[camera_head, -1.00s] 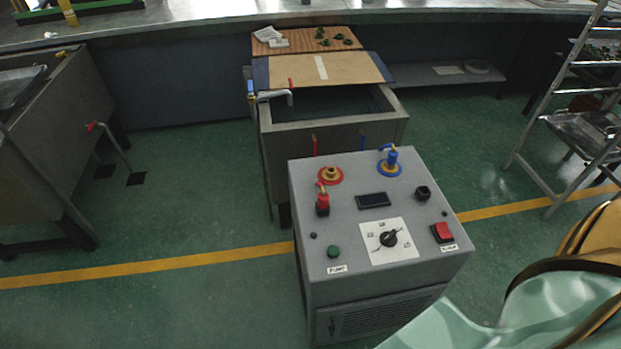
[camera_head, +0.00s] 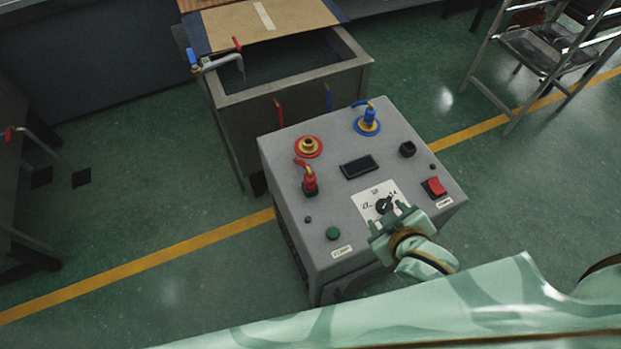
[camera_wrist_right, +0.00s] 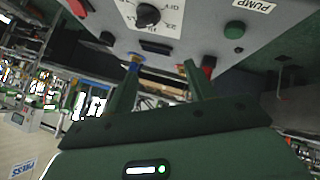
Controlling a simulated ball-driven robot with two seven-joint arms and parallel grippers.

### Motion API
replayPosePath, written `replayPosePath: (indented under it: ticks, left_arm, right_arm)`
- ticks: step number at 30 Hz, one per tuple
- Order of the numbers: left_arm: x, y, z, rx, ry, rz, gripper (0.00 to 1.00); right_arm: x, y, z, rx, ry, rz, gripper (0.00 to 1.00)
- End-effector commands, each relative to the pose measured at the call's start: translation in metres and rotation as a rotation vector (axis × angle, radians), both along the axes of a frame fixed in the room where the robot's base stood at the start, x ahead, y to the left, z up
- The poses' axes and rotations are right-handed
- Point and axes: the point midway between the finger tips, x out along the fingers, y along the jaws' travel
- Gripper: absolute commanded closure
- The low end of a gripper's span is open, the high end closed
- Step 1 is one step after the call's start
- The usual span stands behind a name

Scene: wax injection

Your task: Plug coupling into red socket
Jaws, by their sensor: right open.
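The red socket (camera_head: 308,147), a red ring with a brass centre, lies bare on top of the grey control box (camera_head: 285,165). A red coupling (camera_head: 309,184) with a brass end stands upright on the box, beside and apart from the socket. A blue coupling (camera_head: 368,118) sits in the blue-ringed socket. My right gripper (camera_head: 391,213) is open and empty near the dial, at the near side of the box. In the right wrist view its two fingers (camera_wrist_right: 163,78) are apart, with part of the red coupling (camera_wrist_right: 208,66) beyond them. My left gripper is out of view.
The box top also carries a dial (camera_head: 384,205), a dark display (camera_head: 359,166), a green button (camera_head: 333,233), a black knob (camera_head: 407,149) and a red switch (camera_head: 434,186). A grey tank (camera_head: 290,92) stands behind it, and a metal rack (camera_head: 540,55) stands at the right.

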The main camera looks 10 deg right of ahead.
Motion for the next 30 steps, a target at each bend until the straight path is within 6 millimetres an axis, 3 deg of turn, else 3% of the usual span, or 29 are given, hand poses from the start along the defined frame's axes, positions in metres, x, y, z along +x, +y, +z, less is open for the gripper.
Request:
replayPosePath:
  ticks: [12, 17, 27, 30]
  left_arm:
    - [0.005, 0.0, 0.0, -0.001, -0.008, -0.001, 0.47]
    - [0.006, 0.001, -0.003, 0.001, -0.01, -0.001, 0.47]
    - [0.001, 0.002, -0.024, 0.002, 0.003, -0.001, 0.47]
    - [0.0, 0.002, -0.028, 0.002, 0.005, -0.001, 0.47]
  right_arm:
    - [0.021, 0.089, -0.019, 0.455, -0.293, 0.002, 0.46]
    - [0.029, 0.102, -0.023, 0.525, -0.335, 0.006, 0.46]
    - [0.101, 0.116, -0.053, 0.528, -0.337, 0.006, 0.46]
    - [0.114, 0.118, -0.059, 0.528, -0.336, 0.006, 0.46]
